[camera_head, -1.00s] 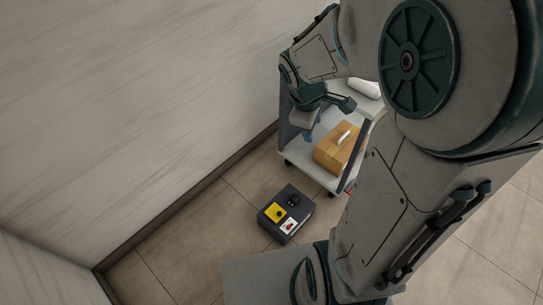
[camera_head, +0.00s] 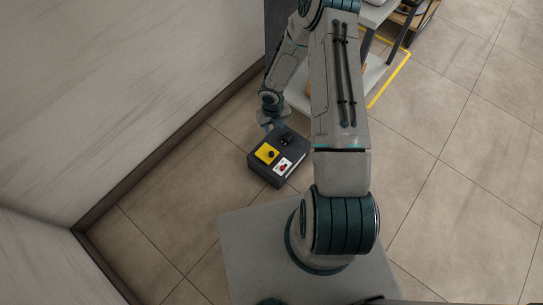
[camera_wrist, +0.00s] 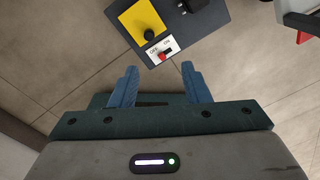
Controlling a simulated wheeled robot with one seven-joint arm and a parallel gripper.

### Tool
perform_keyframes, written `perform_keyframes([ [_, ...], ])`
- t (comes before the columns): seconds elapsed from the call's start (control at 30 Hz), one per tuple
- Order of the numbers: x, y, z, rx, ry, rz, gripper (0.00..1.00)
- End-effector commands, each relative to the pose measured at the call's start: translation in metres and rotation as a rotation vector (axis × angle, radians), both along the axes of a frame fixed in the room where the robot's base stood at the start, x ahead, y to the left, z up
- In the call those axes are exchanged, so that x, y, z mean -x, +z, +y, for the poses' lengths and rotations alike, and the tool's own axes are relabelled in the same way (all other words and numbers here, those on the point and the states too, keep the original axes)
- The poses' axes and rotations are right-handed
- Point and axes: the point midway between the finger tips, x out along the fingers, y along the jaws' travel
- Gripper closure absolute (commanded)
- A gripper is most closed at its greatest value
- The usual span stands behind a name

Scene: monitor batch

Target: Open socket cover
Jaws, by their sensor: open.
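A dark box (camera_head: 262,173) sits on the floor beside my base. Its top has a yellow panel (camera_head: 267,154) with a black knob, a white panel (camera_head: 283,165) with a red switch, and a black round part (camera_head: 287,141), which looks like the socket cover; whether it is closed is too small to tell. My gripper (camera_head: 268,127) is just beyond the box's far side. In the wrist view my gripper (camera_wrist: 159,68) is open and empty, its blue fingers apart. The white OFF/ON panel (camera_wrist: 161,50) lies ahead of the fingertips, and the black part (camera_wrist: 192,6) is cut by the top edge.
A wall (camera_head: 110,90) with a dark skirting runs along the left. A grey shelf cart (camera_head: 375,72) stands behind my arm, near yellow floor tape (camera_head: 392,82). Tiled floor (camera_head: 145,215) is clear left of the box.

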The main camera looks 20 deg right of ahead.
Motion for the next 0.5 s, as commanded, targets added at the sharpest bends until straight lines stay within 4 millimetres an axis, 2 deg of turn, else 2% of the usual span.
perform_keyframes([
  [0.03,0.003,-0.021,0.004,-0.017,0.052,0.009,0.57],
  [0.1,0.006,-0.035,0.008,-0.033,0.114,0.016,0.57],
  [0.37,0.008,-0.063,0.013,-0.051,0.181,0.021,0.57],
  [0.5,0.008,-0.091,0.013,-0.050,0.181,0.022,0.57],
])
